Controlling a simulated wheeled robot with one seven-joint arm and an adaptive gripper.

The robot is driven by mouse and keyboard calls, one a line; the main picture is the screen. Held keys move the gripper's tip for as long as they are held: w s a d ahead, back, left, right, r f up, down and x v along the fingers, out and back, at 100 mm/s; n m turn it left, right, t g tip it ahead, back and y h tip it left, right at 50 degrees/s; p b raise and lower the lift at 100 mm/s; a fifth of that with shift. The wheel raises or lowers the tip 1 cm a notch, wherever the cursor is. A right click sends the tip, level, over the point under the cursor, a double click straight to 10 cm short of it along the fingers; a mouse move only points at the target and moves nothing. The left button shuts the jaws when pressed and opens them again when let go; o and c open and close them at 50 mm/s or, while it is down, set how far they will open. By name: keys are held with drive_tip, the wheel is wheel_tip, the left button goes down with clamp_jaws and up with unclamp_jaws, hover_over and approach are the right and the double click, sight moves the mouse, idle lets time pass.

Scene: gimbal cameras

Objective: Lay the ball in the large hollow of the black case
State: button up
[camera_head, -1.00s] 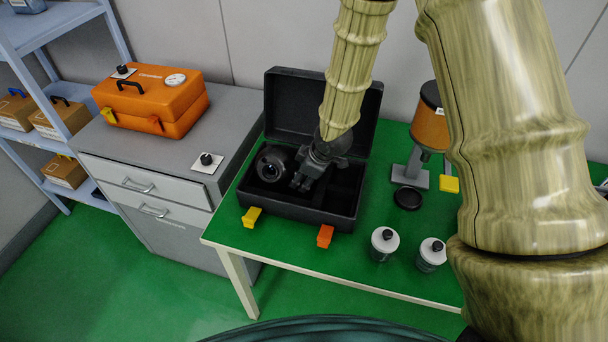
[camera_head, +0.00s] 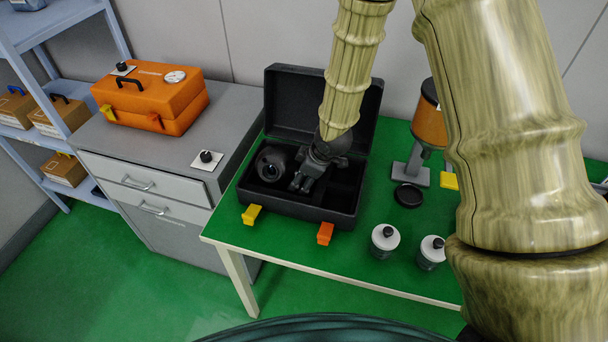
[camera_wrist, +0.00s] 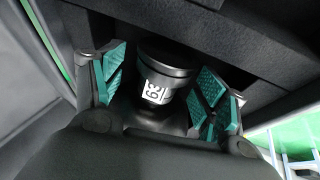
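The black case (camera_head: 327,214) stands open on the green table, its lid raised at the back. The dark round ball (camera_head: 272,164) sits inside at the left, in the large hollow, with a round opening or cap facing out. My gripper (camera_head: 300,184) is low over the case, close to the right of the ball. In the wrist view, my gripper's teal-padded fingers (camera_wrist: 160,88) stand apart on both sides of a black capped piece (camera_wrist: 163,72) with a white "63" label. Gaps show beside this piece; I cannot tell if it belongs to the ball. The hollow's floor is mostly hidden.
Yellow (camera_head: 251,215) and orange (camera_head: 325,234) latches hang at the case's front. Two white-topped jars (camera_head: 385,238) and a black disc (camera_head: 407,196) lie to the right, near an orange-bodied device (camera_head: 426,115). An orange case (camera_head: 150,98) sits on the grey cabinet at left.

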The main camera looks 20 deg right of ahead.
idle(0.3)
drive_tip(key=v, duration=1.2)
